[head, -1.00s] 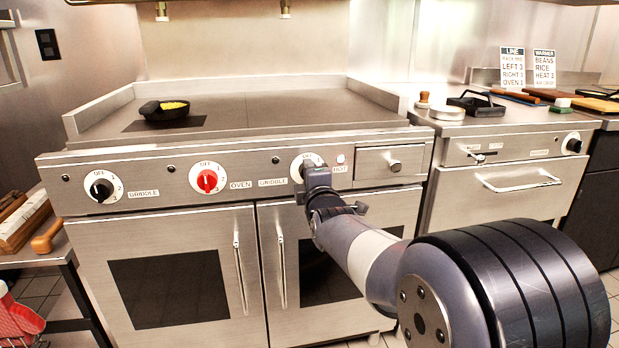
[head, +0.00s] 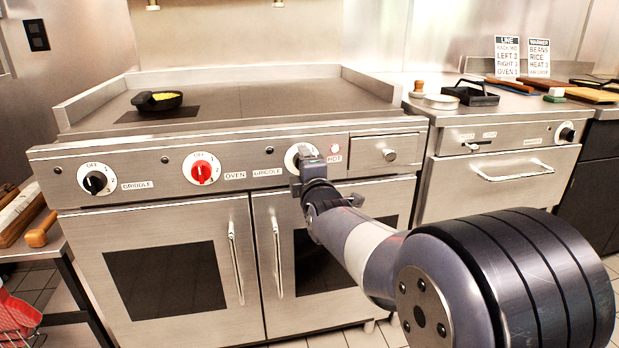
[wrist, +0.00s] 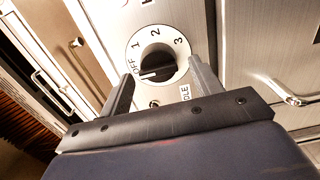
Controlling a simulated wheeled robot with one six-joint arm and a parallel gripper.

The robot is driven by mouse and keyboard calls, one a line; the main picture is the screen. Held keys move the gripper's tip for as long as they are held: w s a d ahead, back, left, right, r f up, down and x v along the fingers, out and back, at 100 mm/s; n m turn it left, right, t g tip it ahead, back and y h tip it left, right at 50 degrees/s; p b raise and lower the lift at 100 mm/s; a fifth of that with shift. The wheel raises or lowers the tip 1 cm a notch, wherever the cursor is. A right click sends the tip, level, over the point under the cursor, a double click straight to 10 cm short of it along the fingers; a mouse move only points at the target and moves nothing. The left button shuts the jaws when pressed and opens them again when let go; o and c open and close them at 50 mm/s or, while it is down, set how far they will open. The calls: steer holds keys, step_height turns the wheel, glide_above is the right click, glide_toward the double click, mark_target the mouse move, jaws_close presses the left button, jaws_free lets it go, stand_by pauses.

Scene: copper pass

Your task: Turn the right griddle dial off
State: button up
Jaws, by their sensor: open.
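The right griddle dial (head: 293,157) is a black knob on a round white plate, on the range's front panel right of the griddle label. In the head view my gripper (head: 303,160) covers most of it. The wrist view shows the knob (wrist: 158,58) with OFF, 1, 2 and 3 around it. A white mark shows on the knob's lower left, close to the OFF lettering. My gripper (wrist: 161,72) is open, one finger on each side of the dial's lower part. I cannot tell whether the fingers touch the knob.
A red oven dial (head: 202,168) and a left griddle dial (head: 96,182) sit further left on the panel. A small pan (head: 158,101) stands on the griddle top. A drawer (head: 385,156) and a small light (head: 334,149) by the HOT label are right of my gripper.

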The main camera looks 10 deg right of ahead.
steer(key=s+p, duration=0.2)
steer(key=s, duration=0.8)
steer(key=shift+w, duration=0.1)
steer(key=w+b, duration=0.2)
steer(key=w, duration=0.8)
steer(key=shift+w, duration=0.35)
